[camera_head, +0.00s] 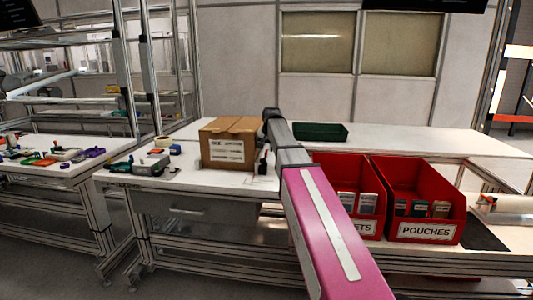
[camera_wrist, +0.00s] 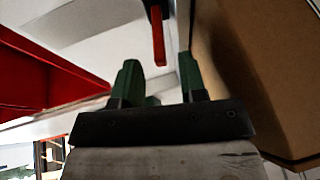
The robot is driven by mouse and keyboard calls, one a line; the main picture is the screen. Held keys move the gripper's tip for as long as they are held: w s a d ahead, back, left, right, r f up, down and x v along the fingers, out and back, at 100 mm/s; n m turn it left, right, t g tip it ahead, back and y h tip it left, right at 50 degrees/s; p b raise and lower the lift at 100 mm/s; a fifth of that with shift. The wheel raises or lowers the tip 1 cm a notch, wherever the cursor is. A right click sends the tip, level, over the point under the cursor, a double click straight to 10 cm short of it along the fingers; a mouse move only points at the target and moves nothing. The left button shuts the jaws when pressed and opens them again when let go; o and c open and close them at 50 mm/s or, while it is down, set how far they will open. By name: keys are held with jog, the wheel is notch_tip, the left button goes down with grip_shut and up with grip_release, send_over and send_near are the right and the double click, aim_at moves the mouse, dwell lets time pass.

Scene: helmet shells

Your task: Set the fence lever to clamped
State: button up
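A red lever handle (camera_wrist: 158,48) with a black upper part hangs near the top middle of the wrist view, in front of a pale grey upright surface. I take it for the fence lever; whether it is clamped cannot be told. My gripper (camera_wrist: 158,75) has two dark green fingers standing apart, with nothing seen between them. The red handle appears beyond the fingertips, in line with the gap, and does not visibly touch either finger.
A cardboard box (camera_head: 228,143) stands on the white bench, close on the right in the wrist view (camera_wrist: 255,75). Red bins (camera_head: 417,198) with packs stand right of my arm. A dark green tray (camera_head: 320,131) lies behind. Small tools and parts (camera_head: 145,163) lie left of the box.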

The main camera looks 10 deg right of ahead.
aim_at(267, 151)
jog(key=shift+x, duration=1.8)
jog(key=shift+c, duration=0.3)
grip_shut()
